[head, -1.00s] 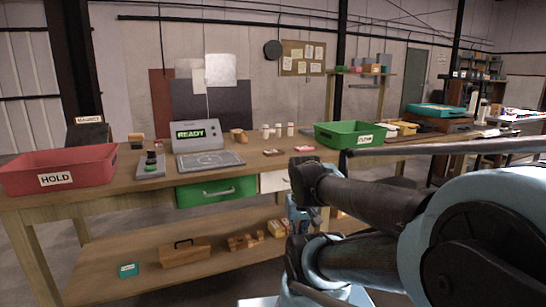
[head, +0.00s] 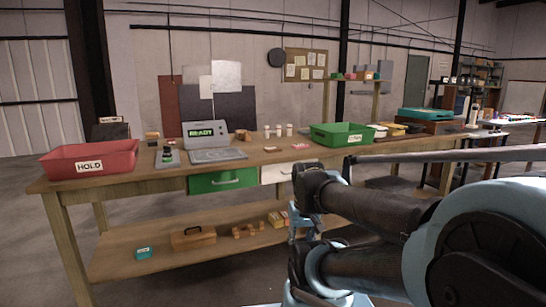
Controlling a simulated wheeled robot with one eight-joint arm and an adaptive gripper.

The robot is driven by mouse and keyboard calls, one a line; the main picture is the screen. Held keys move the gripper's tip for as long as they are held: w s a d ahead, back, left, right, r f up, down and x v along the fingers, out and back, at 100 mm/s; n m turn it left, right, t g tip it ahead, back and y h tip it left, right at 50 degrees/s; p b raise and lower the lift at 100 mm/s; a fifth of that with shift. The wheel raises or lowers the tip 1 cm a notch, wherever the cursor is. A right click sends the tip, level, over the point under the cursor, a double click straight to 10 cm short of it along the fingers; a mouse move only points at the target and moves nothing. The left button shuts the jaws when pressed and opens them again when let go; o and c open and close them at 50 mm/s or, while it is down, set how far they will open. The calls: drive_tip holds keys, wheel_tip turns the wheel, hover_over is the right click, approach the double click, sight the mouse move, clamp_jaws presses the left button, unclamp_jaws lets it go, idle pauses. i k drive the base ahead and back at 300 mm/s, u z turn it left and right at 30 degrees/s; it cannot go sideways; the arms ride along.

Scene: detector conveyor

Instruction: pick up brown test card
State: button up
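A small flat brown card (head: 270,149) lies on the wooden workbench (head: 120,177), right of the grey pad in front of the READY device. A pinkish-red card (head: 300,147) lies to its right. Both are small at this distance. My arm fills the right side of the head view, its dark and light blue links in front of the bench. My gripper's fingers cannot be made out, so what it holds is not shown.
The bench carries a red HOLD bin (head: 92,158), the READY device (head: 207,134), small white bottles (head: 279,131) and a green bin (head: 342,135). A green drawer (head: 221,180) is below. The lower shelf holds a wooden box (head: 193,238). Floor in front is clear.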

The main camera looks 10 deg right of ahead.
sight(268, 149)
drive_tip(key=u, duration=0.2)
drive_tip(key=i, duration=1.2)
drive_tip(key=z, duration=0.3)
